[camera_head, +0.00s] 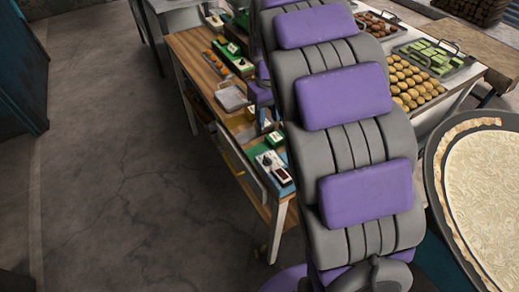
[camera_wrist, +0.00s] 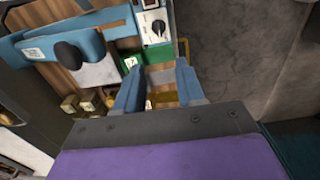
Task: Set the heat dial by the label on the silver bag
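The heat dial is a dark knob on a white control box (camera_head: 272,168), on the near end of the wooden table in the head view. In the wrist view, the round dial (camera_wrist: 157,28) shows on its white plate near the top; its setting is too small to read. My gripper (camera_wrist: 158,72) has its two blue fingers apart, below the dial in the picture. A greyish piece shows between them; I cannot tell what it is. My arm hides the gripper in the head view. I cannot make out the silver bag or its label for sure.
A blue handled tool (camera_wrist: 30,50) and a pale flat surface are at the left. In the head view, a silvery tray (camera_head: 232,98) and green boxes stand along the wooden table. A large pan (camera_head: 480,190) is at the right.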

